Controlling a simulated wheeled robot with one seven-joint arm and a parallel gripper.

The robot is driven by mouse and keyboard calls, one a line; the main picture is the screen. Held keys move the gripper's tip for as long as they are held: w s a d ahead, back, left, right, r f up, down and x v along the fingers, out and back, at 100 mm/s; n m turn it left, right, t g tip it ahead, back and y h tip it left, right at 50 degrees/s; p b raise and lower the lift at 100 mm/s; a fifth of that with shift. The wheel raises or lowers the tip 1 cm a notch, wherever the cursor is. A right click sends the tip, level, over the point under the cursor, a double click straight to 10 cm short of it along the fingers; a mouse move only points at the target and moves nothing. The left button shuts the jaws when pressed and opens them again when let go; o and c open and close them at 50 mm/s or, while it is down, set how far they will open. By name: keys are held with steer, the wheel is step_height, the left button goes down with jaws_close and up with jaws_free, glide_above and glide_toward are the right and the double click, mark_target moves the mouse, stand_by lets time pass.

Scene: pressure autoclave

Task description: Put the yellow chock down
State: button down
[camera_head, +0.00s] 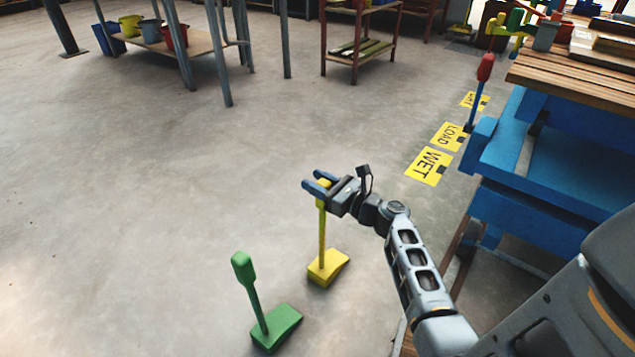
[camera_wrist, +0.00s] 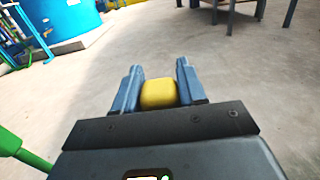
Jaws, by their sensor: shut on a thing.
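The yellow chock (camera_head: 328,266) has a wedge base and a thin upright handle. My gripper (camera_head: 320,184) is shut on the top of that handle. In the wrist view the yellow handle top (camera_wrist: 158,94) sits between the two blue fingers of my gripper (camera_wrist: 160,88). The chock is close to upright, with its base at or just above the concrete floor; I cannot tell whether it touches. A green chock (camera_head: 276,328) with a tilted handle stands on the floor to the left and nearer; its green handle also shows at the left of the wrist view (camera_wrist: 18,150).
A blue cart (camera_head: 540,165) with a slatted wooden top stands at the right. Yellow floor signs (camera_head: 428,166) reading WET and LOAD lie beside it. A red-topped handle (camera_head: 485,68) stands by the cart. Tables stand at the back. The floor left of the chocks is clear.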

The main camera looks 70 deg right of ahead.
steer(key=c, duration=0.6)
jaws_free()
steer(key=shift+c, duration=0.2)
steer(key=shift+r, duration=0.25)
steer(key=p+v, duration=0.3)
steer(key=v, duration=0.9)
steer(key=s+a+f+n+g+y, duration=0.1)
steer(key=s+a+f+n+g, duration=0.2)
steer(key=a+n, duration=0.55)
steer(key=s+a+f+n+g+y, duration=0.15)
steer(key=a+f+n+g, duration=0.35)
steer(key=a, duration=0.7)
steer(key=s+a+r+n+t, duration=0.2)
steer(key=s+a+r+n, duration=0.1)
steer(key=r+n, duration=0.5)
steer(key=s+a+r+n+t+y, duration=0.1)
steer(key=s+a+r+n, duration=0.2)
steer(key=a+r+n, duration=0.2)
steer(key=s+a+r+n+t+y, duration=0.1)
steer(key=s+a+r+n+t, duration=0.1)
steer(key=r+n, duration=0.9)
steer(key=shift+s+a+r+n+t, duration=0.15)
steer(key=shift+s+a+n+t, duration=0.3)
steer(key=shift+a, duration=0.65)
